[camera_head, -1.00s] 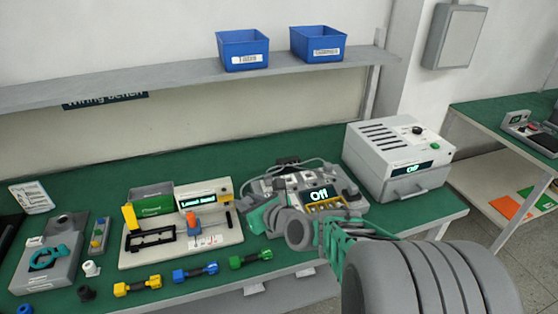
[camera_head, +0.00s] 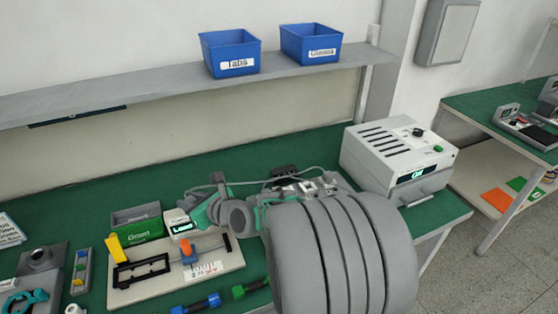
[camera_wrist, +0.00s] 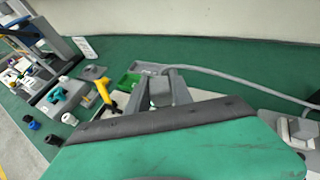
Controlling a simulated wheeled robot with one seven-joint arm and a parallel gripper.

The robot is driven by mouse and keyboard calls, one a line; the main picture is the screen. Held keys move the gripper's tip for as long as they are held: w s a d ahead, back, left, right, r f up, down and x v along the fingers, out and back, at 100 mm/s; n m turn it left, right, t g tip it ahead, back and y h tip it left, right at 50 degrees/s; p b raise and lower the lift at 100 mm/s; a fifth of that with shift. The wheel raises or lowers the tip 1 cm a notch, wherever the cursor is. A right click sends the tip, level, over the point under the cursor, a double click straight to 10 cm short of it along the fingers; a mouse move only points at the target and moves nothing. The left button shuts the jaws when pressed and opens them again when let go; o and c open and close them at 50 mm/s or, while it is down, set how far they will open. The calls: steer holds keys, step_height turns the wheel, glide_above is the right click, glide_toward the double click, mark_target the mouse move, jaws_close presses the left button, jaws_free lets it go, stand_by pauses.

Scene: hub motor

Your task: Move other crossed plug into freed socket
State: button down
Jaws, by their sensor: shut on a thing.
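My gripper (camera_wrist: 160,88) is shut on a grey plug (camera_wrist: 160,92) in the wrist view. A grey cable (camera_wrist: 235,84) leads from this plug to the right. In the head view my gripper (camera_head: 214,190) is above the bench, left of the grey device (camera_head: 300,187), and the plug is hard to make out. The cable (camera_head: 268,180) arches from near my gripper towards the device. Part of the device with a pale block (camera_wrist: 302,127) shows at the right of the wrist view. My arm hides most of the device in the head view, so I cannot tell the sockets apart.
A fixture board (camera_head: 150,290) with a yellow lever and a green bin (camera_head: 137,223) stand to the left. A grey ventilated box (camera_head: 395,160) stands at the right. Two blue bins (camera_head: 229,54) (camera_head: 310,44) sit on the shelf above. Green bench is free behind my gripper.

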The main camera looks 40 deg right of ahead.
steer(key=s+d+f+m+h+p, duration=0.1)
steer(key=d+f+m+h, duration=0.2)
steer(key=d, duration=1.3)
steer(key=s+d+f+m+h+p, duration=0.1)
steer(key=d+f+m+h, duration=0.2)
steer(key=d, duration=1.4)
steer(key=shift+h, duration=0.6)
step_height(320, 180, down, 4)
steer(key=b, duration=0.5)
steer(key=shift+w+a, duration=0.15)
steer(key=shift+f, duration=0.3)
steer(key=shift+r, duration=0.1)
steer(key=shift+f+b, duration=0.35)
steer(key=shift+f, duration=0.75)
